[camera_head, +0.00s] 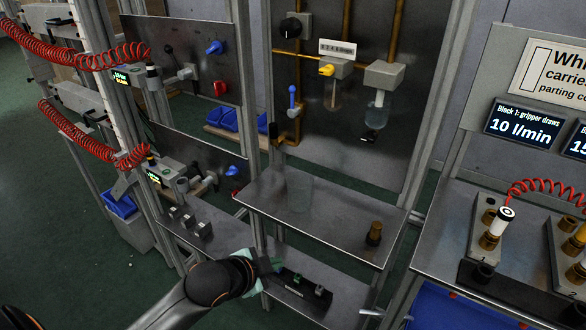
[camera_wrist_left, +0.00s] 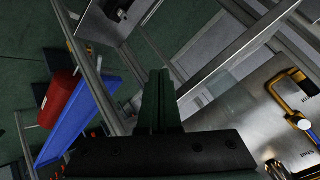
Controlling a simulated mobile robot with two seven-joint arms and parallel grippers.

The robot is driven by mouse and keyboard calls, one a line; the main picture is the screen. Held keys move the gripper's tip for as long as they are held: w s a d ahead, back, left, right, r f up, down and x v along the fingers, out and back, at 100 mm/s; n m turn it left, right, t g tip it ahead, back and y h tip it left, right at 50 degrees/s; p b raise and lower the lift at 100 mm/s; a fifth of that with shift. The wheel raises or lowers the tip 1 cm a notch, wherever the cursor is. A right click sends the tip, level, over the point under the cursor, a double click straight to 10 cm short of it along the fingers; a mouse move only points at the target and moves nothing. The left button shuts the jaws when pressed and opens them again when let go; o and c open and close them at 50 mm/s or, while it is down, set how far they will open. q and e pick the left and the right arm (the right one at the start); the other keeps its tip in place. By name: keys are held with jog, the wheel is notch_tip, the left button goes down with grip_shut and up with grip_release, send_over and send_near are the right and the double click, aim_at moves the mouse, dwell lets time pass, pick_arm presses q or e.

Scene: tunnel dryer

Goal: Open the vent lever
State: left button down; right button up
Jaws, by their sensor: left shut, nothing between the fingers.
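No label in view names the vent lever, so I cannot tell for sure which lever it is. On the dark middle panel, a blue lever (camera_head: 292,97) stands upright beside brass piping. A yellow handle (camera_head: 327,69) sits on a grey block to its right, and a black-tipped lever (camera_head: 273,131) is lower left. The left wrist view shows a brass pipe (camera_wrist_left: 275,88) with a blue part (camera_wrist_left: 301,122) on a metal plate at the right. My left gripper (camera_head: 277,265) is shut and empty, below the middle shelf and apart from these levers. Its closed fingers (camera_wrist_left: 160,98) show in the wrist view. My right gripper is out of view.
The middle shelf (camera_head: 335,232) holds a clear vessel (camera_head: 299,190) and a brown fitting (camera_head: 374,233). Metal uprights stand on both sides. Red coiled hoses (camera_head: 95,58) hang at the left.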

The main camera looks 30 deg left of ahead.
pick_arm(q)
jog(key=w+a+r+m+t, duration=0.2)
jog(key=w+r, duration=0.3)
jog(key=r, duration=0.3)
jog(key=w+a+r+m+t+h, duration=0.1)
jog(key=w+a+r+m+t, duration=0.2)
jog(key=r, duration=0.6)
jog(key=w+a+r+m+t+h, duration=0.1)
jog(key=w+a+r+m+t, duration=0.2)
jog(key=w+a+r+m, duration=0.2)
notch_tip(320, 180, up, 4)
jog(key=w, duration=0.2)
jog(key=shift+w+f, duration=0.15)
jog(key=shift+w, duration=0.2)
